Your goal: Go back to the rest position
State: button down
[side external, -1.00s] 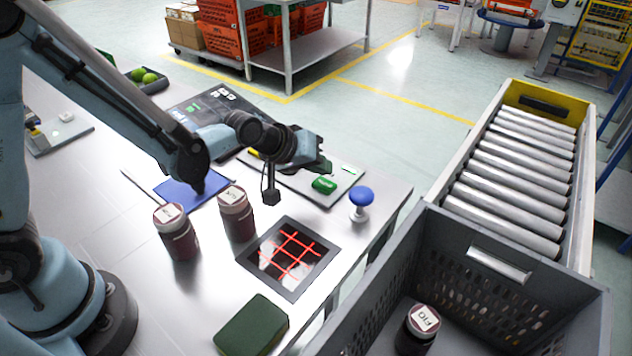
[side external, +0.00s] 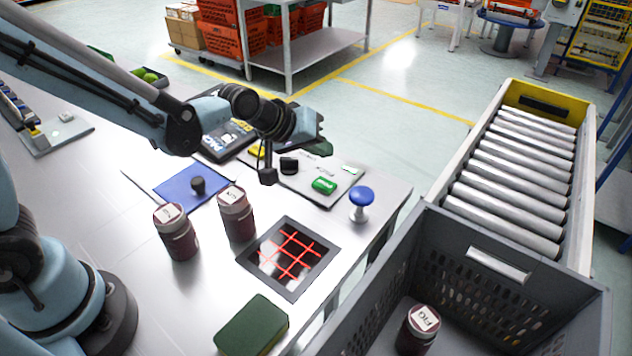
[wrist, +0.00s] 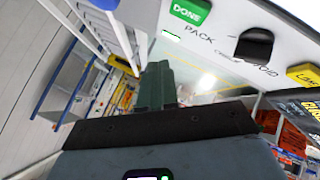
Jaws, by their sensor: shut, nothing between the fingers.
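My gripper (side external: 318,126) is raised above the far part of the table in the side view, level and pointing right. In the wrist view its dark green fingers (wrist: 160,85) are together with nothing between them. Below it lies a grey panel (side external: 338,191) with a green button marked DONE and a dark button (side external: 289,165). The green DONE button (wrist: 190,12) also shows in the wrist view.
Two dark jars (side external: 176,238) (side external: 237,218) stand on the table near a blue mat (side external: 172,191). A scanner window (side external: 268,283), blue knob (side external: 361,199) and green block (side external: 250,325) are nearby. A grey crate (side external: 560,290) holds a FIG jar (side external: 417,332), before a roller conveyor (side external: 515,185).

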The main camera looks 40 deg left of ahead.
jog(key=s+a+r+m+g+y, duration=0.1)
jog(key=s+a+r+m, duration=0.1)
jog(key=s+a, duration=0.3)
jog(key=s+a+r+m+y, duration=0.1)
jog(key=s+a+r+m, duration=0.2)
jog(key=s, duration=0.8)
jog(key=shift+s+a+g+y, duration=0.35)
jog(key=shift+a+g+y, duration=0.05)
jog(key=shift+a, duration=0.6)
